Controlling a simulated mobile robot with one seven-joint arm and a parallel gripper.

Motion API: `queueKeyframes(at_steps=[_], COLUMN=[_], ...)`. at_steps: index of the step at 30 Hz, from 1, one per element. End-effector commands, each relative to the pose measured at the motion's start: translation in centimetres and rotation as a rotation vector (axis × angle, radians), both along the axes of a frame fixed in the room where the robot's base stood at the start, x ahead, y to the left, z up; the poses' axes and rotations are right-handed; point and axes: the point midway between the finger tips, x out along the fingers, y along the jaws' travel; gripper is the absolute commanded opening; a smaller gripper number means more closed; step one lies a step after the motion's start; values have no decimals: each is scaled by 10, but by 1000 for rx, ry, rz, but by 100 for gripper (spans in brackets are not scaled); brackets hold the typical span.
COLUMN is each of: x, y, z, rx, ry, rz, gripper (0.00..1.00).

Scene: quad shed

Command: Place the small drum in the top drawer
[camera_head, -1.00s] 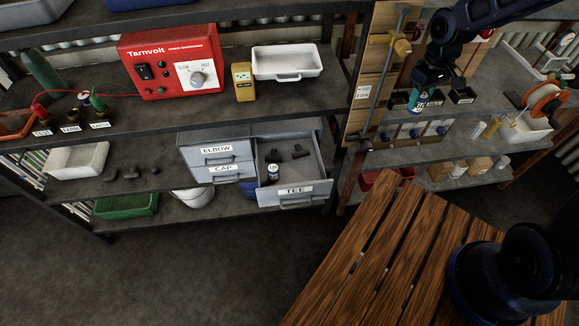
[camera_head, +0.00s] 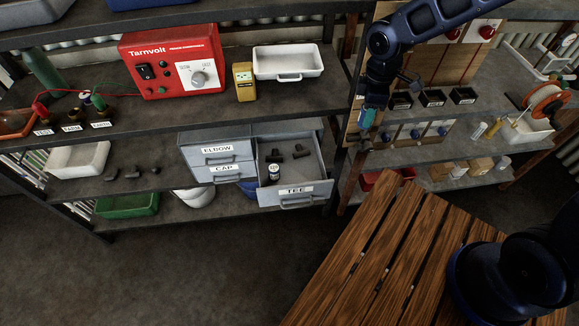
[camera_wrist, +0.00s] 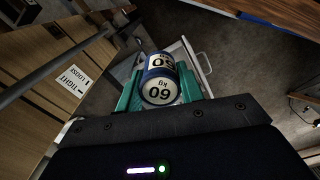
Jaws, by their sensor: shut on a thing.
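My gripper (camera_head: 367,123) hangs in front of the wooden panel, right of the shelving and above the open drawer's level. In the wrist view its teal fingers (camera_wrist: 160,70) are shut on a small drum (camera_wrist: 160,88), white with dark blue bands and printed numbers. The drum is mostly hidden in the head view. The grey drawer cabinet (camera_head: 185,147) stands on the middle shelf. Its ELBOW drawer (camera_head: 217,150) and the CAP drawer (camera_head: 224,172) below are shut. The TEE drawer (camera_head: 294,198) on the right is pulled out. It holds dark fittings (camera_head: 298,151) and another small drum-like item (camera_head: 274,171).
A wooden slatted table (camera_head: 372,255) stands at front right. The wooden panel (camera_head: 362,90) with a rod and upright post stands beside my gripper. A red Tarnvolt unit (camera_head: 172,62) and a white tray (camera_head: 288,64) sit on the shelf above the cabinet. Open floor lies in front.

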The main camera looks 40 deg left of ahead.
Motion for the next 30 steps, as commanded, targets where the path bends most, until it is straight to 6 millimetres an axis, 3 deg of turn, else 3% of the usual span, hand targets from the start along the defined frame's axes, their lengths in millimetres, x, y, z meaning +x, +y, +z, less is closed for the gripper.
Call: queueKeyframes(at_steps=[15,25,30], x=[-45,-62,-63], y=[106,129,128], z=[-72,-96,-128], rx=[-1,-1,-4], ry=[2,1,3], rz=[646,795,797], gripper=[13,13,13])
